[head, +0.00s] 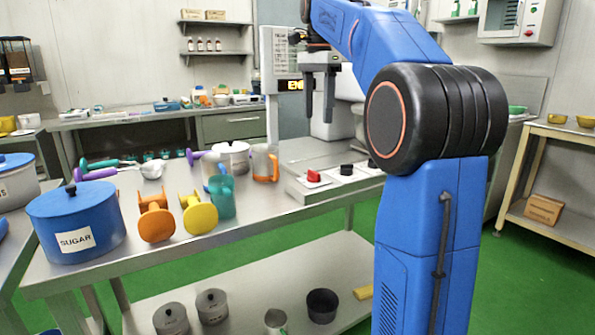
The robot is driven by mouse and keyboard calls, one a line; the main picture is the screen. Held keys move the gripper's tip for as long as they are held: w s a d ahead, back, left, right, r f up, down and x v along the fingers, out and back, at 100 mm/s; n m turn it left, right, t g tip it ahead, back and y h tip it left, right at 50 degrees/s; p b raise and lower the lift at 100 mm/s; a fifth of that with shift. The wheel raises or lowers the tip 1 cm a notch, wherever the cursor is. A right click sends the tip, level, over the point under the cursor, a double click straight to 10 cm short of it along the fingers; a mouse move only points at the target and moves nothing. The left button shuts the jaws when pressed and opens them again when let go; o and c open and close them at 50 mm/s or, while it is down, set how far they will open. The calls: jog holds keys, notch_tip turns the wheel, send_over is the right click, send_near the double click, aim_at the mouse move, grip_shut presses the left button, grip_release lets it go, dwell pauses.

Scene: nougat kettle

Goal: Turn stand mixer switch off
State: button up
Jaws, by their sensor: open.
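A red switch (313,175) and a black knob (346,169) sit on the front of a low grey metal base (335,183) at the right end of the steel table. Pale upright machine parts (330,126) stand behind it, partly hidden by my arm; I take this to be the stand mixer, but its full shape is not visible. I cannot tell the switch's setting.
On the steel table (250,221) stand a blue sugar pot (76,222), orange (155,222) and yellow (200,217) spool-like items, a teal jug (222,197) and an orange-handled jug (264,163). A display (290,86) is near my gripper. Green floor is open at right.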

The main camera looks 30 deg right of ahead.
aim_at(314, 171)
jog(key=f, duration=1.7)
jog(key=shift+w+a, duration=0.15)
jog(key=shift+w, duration=0.2)
jog(key=c, duration=1.1)
